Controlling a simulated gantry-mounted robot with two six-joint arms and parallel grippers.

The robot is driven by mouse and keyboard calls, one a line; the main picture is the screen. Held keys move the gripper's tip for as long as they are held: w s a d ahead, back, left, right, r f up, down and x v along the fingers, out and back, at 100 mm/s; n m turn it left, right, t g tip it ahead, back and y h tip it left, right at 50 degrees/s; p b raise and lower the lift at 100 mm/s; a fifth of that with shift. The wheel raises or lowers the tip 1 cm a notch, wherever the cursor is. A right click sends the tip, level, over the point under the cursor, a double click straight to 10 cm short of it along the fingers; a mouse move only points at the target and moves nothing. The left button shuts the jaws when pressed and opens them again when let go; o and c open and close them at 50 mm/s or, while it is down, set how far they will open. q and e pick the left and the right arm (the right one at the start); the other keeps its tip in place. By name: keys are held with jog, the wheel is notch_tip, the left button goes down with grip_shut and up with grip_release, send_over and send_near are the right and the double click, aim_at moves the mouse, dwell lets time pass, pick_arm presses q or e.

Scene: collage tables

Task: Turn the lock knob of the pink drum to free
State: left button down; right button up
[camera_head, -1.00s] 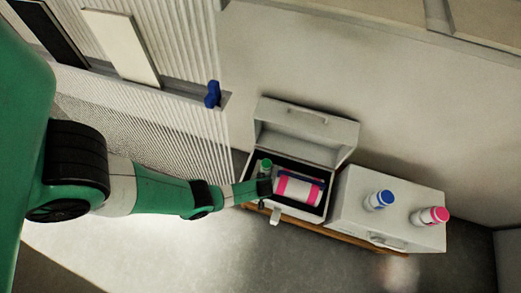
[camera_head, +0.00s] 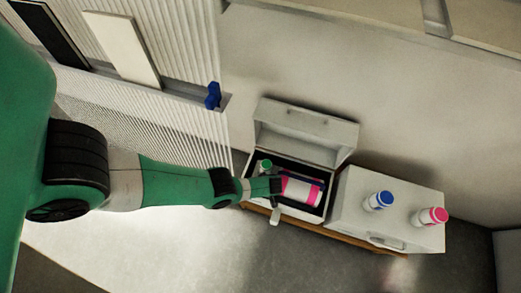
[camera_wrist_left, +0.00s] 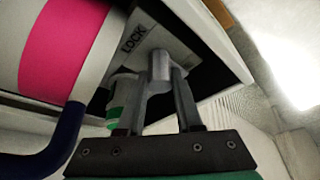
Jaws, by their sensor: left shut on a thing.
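The pink drum (camera_head: 302,191), white with pink bands, lies in an open grey-white case. In the left wrist view its pink band (camera_wrist_left: 60,45) fills the upper left. My left gripper (camera_head: 277,187) is at the drum's left end. In the left wrist view my left gripper (camera_wrist_left: 160,88) is shut on a grey rounded knob (camera_wrist_left: 161,64), beside a pale plate reading LOCK (camera_wrist_left: 133,41). The fingers hide part of the knob; I cannot read its setting. My right gripper is not in view.
The open case (camera_head: 306,143) has its lid raised behind the drum. A green-topped bottle (camera_head: 265,166) stands inside, close to my gripper. A dark blue bar (camera_wrist_left: 52,150) runs beside the drum. Blue-capped (camera_head: 379,200) and pink-capped (camera_head: 431,216) bottles stand on the right cabinet.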

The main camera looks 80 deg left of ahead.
pick_arm(q)
jog(key=c, duration=0.6)
grip_release()
jog(key=shift+w, duration=0.1)
jog(key=p+v, duration=1)
jog(key=v, duration=0.1)
jog(key=shift+d+r+p, duration=0.25)
jog(key=shift+r+p, duration=0.05)
jog(key=shift+r, duration=0.05)
